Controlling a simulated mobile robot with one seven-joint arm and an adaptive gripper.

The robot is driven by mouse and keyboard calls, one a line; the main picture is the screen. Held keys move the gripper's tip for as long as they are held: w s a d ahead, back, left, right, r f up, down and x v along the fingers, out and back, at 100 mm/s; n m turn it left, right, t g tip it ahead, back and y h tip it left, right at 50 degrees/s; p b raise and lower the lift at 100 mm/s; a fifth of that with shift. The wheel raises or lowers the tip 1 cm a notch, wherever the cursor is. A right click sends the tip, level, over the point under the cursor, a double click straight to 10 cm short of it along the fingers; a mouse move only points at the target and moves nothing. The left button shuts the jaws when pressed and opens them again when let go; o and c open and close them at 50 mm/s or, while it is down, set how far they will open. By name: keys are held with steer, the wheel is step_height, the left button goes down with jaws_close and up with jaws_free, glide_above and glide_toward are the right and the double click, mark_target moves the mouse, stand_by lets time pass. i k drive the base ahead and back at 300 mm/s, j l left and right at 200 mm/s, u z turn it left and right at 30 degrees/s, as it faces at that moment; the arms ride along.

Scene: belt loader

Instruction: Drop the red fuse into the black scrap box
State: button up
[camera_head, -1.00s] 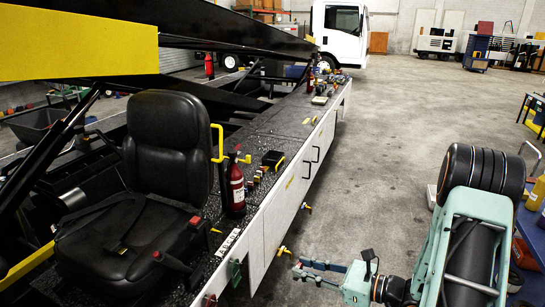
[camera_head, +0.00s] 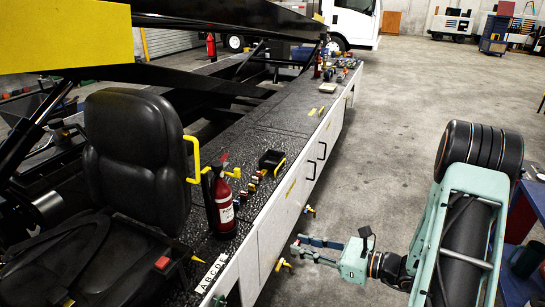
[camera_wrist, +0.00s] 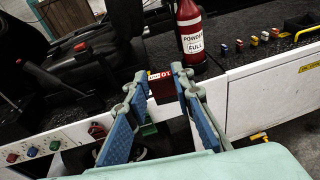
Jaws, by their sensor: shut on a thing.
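The red fuse (camera_wrist: 164,90), a dark red block with a white and yellow label, sits between the fingertips of my gripper (camera_wrist: 160,78) in the wrist view. The gripper is shut on it. In the head view my gripper (camera_head: 298,246) is beside the white side panel of the loader, and the fuse cannot be made out there. The black scrap box (camera_head: 271,160), a small open box with a yellow handle, sits on the black deck, farther back than my gripper. Part of it shows at the wrist view's upper right edge (camera_wrist: 299,28).
A red fire extinguisher (camera_head: 223,205) stands on the deck near the seat (camera_head: 135,155). Several small coloured fuses (camera_head: 253,184) line the deck between extinguisher and box. Yellow-handled valves (camera_head: 283,263) stick out from the white panel (camera_head: 290,205).

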mark_target(275, 162)
steer(key=i+l, duration=0.2)
steer(key=i, duration=0.25)
steer(key=i+l, duration=0.2)
steer(key=i, duration=0.25)
steer(key=i+l+u, duration=0.1)
steer(key=i, duration=0.35)
steer(key=i+l, duration=0.3)
steer(key=i, duration=0.15)
steer(key=i+l, duration=0.25)
steer(key=i, duration=0.2)
steer(key=j+u, duration=0.05)
